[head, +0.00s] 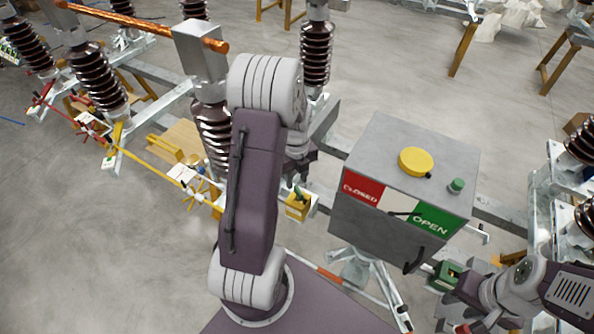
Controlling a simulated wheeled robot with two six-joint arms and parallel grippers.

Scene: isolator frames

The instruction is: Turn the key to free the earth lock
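A small yellow lock box (297,211) sits on the frame left of the grey cabinet, with a green key-like piece (301,194) at its top. My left gripper (298,181) is just above this piece, mostly hidden behind my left arm; whether it touches or grips is unclear. A green lock box (449,270) sits below the cabinet's right side. My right gripper (462,290) is close beside it, its fingers too small and dark to read. The grey cabinet (355,215) has a red CLOSED label (362,190) and a green OPEN label (433,219).
A yellow knob (415,161) and a green button (456,185) stand on the cabinet's top. Brown insulators (316,55), a copper bar (150,27) and metal frames crowd the left and back. Open floor (110,240) lies at front left.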

